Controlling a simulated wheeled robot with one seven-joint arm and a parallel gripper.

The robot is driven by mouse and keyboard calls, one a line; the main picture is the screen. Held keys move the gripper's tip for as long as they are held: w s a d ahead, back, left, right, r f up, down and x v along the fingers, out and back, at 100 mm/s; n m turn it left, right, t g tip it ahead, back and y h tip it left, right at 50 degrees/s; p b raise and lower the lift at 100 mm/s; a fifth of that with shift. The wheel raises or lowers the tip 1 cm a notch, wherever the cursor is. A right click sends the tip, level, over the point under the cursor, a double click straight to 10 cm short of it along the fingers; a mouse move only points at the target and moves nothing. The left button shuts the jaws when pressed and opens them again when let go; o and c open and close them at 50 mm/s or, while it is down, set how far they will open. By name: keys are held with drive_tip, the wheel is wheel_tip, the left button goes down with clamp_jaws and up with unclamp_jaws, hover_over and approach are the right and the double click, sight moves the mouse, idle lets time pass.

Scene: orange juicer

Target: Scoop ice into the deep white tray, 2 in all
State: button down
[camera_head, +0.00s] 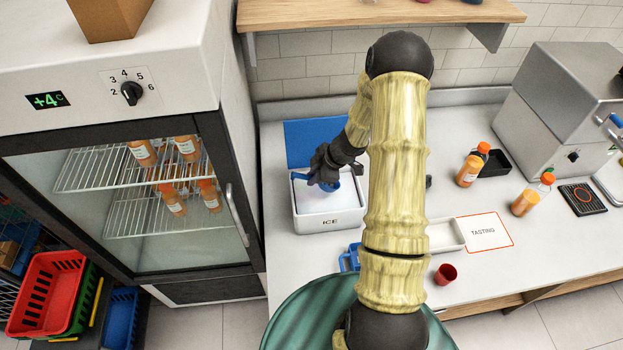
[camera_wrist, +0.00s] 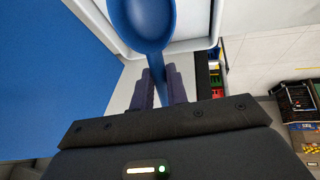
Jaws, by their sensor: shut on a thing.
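My gripper (camera_head: 330,168) is at the ice bin (camera_head: 330,221), a white box marked ICE with its blue lid (camera_head: 311,131) raised behind it. My gripper is shut on the handle of a blue scoop (camera_head: 328,184). In the wrist view the scoop (camera_wrist: 142,18) extends from between the fingers (camera_wrist: 160,88) over the bin's white rim, and its bowl shows no ice. The deep white tray (camera_head: 446,236) is on the counter right of my arm, partly hidden by it, beside the TASTING card. No ice is clear in its visible part.
A red cup (camera_head: 445,274) and a blue object (camera_head: 350,258) are near the counter's front. Juice bottles (camera_head: 469,170) and a black tray (camera_head: 495,163) stand to the right by a steel machine (camera_head: 570,105). A fridge (camera_head: 140,170) borders the left. The TASTING card (camera_head: 484,232) lies flat.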

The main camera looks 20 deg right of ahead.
drive_tip(key=shift+d+f+y+b, duration=0.3)
drive_tip(key=shift+f+y+b, duration=0.4)
drive_tip(key=shift+b, duration=0.3)
drive_tip(key=shift+f+b, duration=0.65)
drive_tip(key=shift+w+a+f+b, duration=0.1)
drive_tip(key=shift+a+f+b, duration=0.05)
drive_tip(key=shift+f+b, duration=0.55)
drive_tip(key=f+b, duration=0.2)
drive_tip(key=b, duration=0.1)
drive_tip(key=shift+d+f, duration=0.2)
drive_tip(key=shift+f, duration=0.15)
drive_tip(key=shift+s+f+b, duration=0.2)
drive_tip(key=shift+f+b, duration=0.25)
wheel_tip(320, 180, up, 8)
drive_tip(key=h+p, duration=0.6)
drive_tip(key=p, duration=0.9)
hover_over(321, 188)
drive_tip(key=w+a, duration=0.2)
drive_tip(key=a, duration=0.2)
drive_tip(key=shift+r+g, duration=0.2)
drive_tip(key=shift+g, duration=0.2)
